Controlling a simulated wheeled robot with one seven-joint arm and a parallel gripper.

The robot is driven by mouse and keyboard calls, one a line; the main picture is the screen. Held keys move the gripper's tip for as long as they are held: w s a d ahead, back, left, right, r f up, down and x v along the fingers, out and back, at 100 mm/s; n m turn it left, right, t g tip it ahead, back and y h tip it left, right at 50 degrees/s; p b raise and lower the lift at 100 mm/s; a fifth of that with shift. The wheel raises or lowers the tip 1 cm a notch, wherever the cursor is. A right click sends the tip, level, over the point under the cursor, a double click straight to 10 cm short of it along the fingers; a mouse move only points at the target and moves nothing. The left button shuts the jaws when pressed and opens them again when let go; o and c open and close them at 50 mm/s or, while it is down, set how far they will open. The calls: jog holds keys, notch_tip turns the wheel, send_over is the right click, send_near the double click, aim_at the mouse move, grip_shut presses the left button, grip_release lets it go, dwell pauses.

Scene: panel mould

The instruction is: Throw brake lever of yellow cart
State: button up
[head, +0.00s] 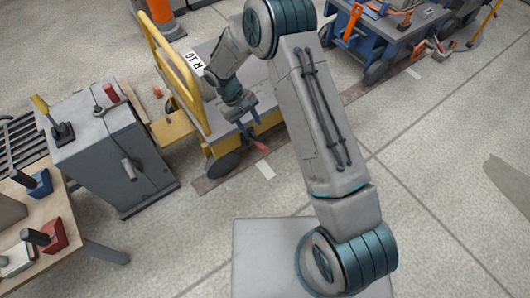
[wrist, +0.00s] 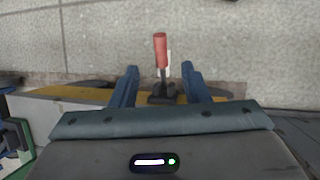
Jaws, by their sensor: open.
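The yellow cart (head: 197,93) stands at the upper middle of the head view, with a yellow push frame, a grey deck and a dark wheel. Its brake lever (head: 261,147) has a red handle and sits low at the cart's near side. In the wrist view the red lever (wrist: 160,50) rises from a dark base on the cart's yellow edge. My gripper (head: 250,130) is open just above the lever. In the wrist view its two blue fingers (wrist: 160,80) stand on either side of the lever in the picture. I cannot tell whether they touch it.
A grey cabinet (head: 108,158) with levers stands left of the cart. A wooden table (head: 50,245) with coloured blocks is at the lower left. A blue cart (head: 385,45) with tools stands at the upper right. The floor (head: 430,150) at the right is clear.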

aim_at(264, 147)
jog(key=b+x, duration=0.4)
jog(key=x, duration=0.9)
jog(key=shift+s+d+f, duration=0.15)
jog(key=shift+d+f, duration=0.05)
jog(key=shift+c, duration=0.3)
grip_shut()
